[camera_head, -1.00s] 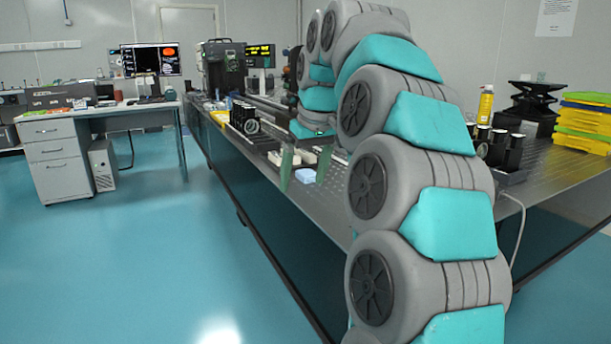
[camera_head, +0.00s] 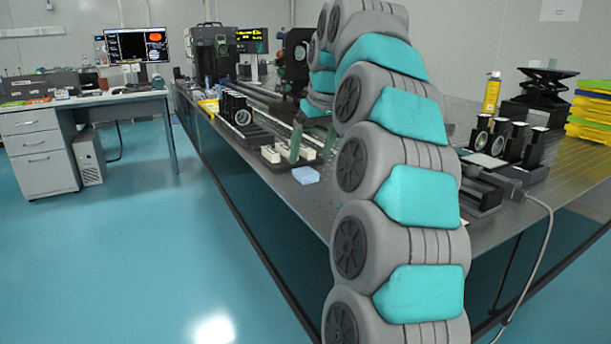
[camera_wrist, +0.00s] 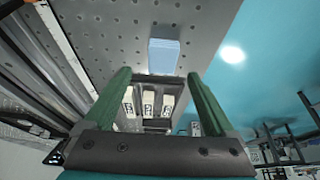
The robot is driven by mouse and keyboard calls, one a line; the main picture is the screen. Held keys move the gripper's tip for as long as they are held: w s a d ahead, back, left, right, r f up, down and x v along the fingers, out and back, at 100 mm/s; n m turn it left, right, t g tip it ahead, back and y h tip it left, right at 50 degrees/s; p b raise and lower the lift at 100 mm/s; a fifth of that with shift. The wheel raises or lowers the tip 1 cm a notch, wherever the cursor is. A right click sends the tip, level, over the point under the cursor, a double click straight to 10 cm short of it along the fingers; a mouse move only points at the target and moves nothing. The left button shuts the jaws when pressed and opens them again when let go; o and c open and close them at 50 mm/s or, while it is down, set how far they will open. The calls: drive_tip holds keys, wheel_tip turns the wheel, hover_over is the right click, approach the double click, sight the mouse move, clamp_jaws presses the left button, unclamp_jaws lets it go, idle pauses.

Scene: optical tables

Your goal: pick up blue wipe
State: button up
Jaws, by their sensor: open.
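The blue wipe (camera_head: 306,175) is a small light-blue block-shaped stack near the front edge of the perforated optical table. It also shows in the wrist view (camera_wrist: 164,57), beyond my fingertips and roughly centred between them. My gripper (camera_wrist: 158,75) has two green fingers spread apart with nothing held between them. In the head view my gripper (camera_head: 311,154) appears just behind the wipe, partly hidden by my arm. I cannot tell its exact height above the table.
A dark tray with white blocks (camera_wrist: 148,103) shows between my fingers in the wrist view, close to the wipe. Black mounted optics (camera_head: 235,108) and a long rail stand farther along the table (camera_head: 270,192). More mounted optics (camera_head: 500,140) stand at the right.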

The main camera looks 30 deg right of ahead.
sight(305, 171)
drive_tip(key=shift+x, duration=2.35)
drive_tip(key=shift+s+a+f, duration=0.1)
drive_tip(key=shift+s+a, duration=0.05)
drive_tip(key=c, duration=1.4)
drive_tip(key=shift+r, duration=1.75)
drive_tip(key=s+d, duration=0.1)
drive_tip(key=s, duration=0.4)
drive_tip(key=s+d+r+b, duration=0.1)
drive_tip(key=s, duration=0.4)
drive_tip(key=s+d, duration=0.1)
drive_tip(key=s, duration=0.4)
drive_tip(key=shift+s+r, duration=0.25)
drive_tip(key=shift+s, duration=0.1)
